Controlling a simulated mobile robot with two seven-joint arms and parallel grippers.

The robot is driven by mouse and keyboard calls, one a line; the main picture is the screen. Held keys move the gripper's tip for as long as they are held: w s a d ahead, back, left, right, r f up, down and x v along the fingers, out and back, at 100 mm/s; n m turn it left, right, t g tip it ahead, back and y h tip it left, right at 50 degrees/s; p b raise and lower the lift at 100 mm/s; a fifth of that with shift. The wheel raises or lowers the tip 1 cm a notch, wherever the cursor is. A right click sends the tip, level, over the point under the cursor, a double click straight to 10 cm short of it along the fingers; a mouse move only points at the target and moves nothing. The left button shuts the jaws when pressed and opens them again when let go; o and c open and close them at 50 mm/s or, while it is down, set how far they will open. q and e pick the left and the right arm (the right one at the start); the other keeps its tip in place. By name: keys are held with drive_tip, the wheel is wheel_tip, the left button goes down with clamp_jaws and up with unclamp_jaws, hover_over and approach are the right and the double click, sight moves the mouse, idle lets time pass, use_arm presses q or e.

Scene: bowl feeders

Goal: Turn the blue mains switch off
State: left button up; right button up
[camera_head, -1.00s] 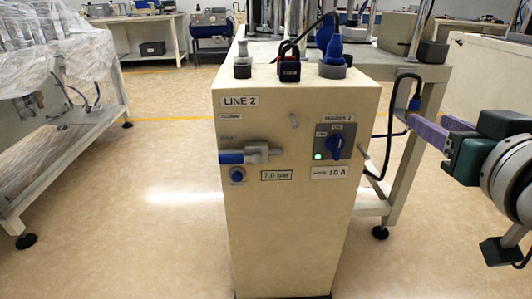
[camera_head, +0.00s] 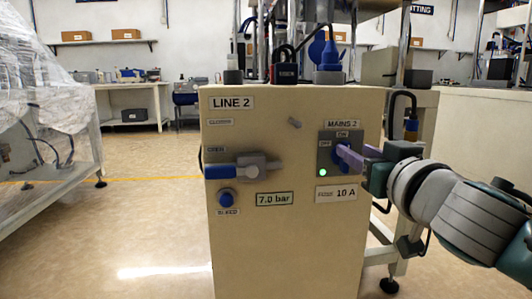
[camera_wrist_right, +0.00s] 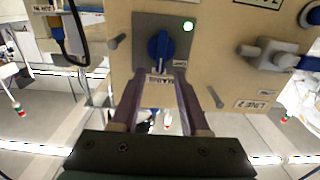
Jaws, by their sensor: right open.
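The blue mains switch (camera_head: 339,148) is a rotary knob on a grey plate (camera_head: 326,158) under the label MAINS 2, on the front of the beige cabinet. ON is marked above it and OFF to its left. A green lamp (camera_head: 323,172) below it is lit. My right gripper (camera_head: 346,155) is at the knob and partly hides it. In the right wrist view the gripper's purple fingers (camera_wrist_right: 160,76) are apart, with the knob (camera_wrist_right: 161,47) centred at their tips. Contact cannot be told. My left gripper is not in view.
The beige cabinet (camera_head: 285,245) also carries a blue-handled valve (camera_head: 243,169), a blue bleed button (camera_head: 227,198) and a 7.0 bar label (camera_head: 274,199). A pin (camera_wrist_right: 118,42) sticks out beside the switch plate.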

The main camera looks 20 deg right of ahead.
drive_tip(key=shift+b+x, duration=0.3)
drive_tip(key=shift+x, duration=1.15)
clamp_jaws()
